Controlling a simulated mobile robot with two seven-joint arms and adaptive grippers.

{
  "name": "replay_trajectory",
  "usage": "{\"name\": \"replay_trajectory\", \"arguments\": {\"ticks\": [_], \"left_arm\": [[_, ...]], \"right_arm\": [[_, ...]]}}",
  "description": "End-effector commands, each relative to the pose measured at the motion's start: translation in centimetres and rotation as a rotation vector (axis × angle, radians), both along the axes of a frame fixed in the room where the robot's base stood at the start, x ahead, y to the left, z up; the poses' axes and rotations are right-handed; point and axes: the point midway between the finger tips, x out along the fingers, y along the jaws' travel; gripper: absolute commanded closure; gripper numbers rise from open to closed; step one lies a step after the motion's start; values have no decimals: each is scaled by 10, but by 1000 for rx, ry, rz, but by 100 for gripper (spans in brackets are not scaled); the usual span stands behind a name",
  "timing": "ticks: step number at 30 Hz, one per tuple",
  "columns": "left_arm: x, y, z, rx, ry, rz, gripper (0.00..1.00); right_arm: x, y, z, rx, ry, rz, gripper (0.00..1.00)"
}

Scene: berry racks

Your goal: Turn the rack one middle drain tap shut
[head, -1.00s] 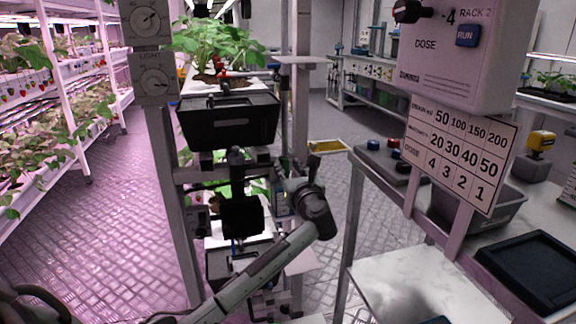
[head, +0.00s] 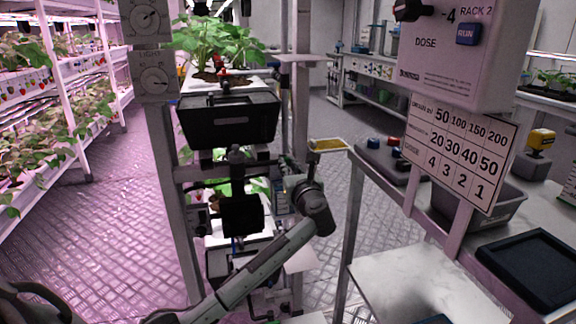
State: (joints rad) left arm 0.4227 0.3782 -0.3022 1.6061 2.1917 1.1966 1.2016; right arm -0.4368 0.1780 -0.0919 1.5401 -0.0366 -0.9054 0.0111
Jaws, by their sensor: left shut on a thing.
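My left arm reaches up from the bottom left to the rack in the middle. Its wrist is in front of the rack's right post. The middle drain tap cannot be made out clearly; the wrist and gripper cover that area. My right gripper is not in view.
A black bin (head: 228,121) sits above the middle level, and a smaller black box (head: 241,215) is below it, left of the wrist. A white control box (head: 465,55) and a number chart (head: 460,150) stand to the right. Open floor (head: 120,210) lies to the left.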

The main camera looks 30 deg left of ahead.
Motion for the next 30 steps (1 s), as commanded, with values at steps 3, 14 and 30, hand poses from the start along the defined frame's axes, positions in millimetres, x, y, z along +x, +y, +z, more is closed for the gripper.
{"name": "replay_trajectory", "arguments": {"ticks": [3,14,30], "left_arm": [[0,-1,-1,20,29,1,100],[3,-4,-3,188,228,0,100],[8,-7,-6,526,620,-1,100]], "right_arm": [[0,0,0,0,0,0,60],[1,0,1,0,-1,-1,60],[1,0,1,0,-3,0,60]]}}
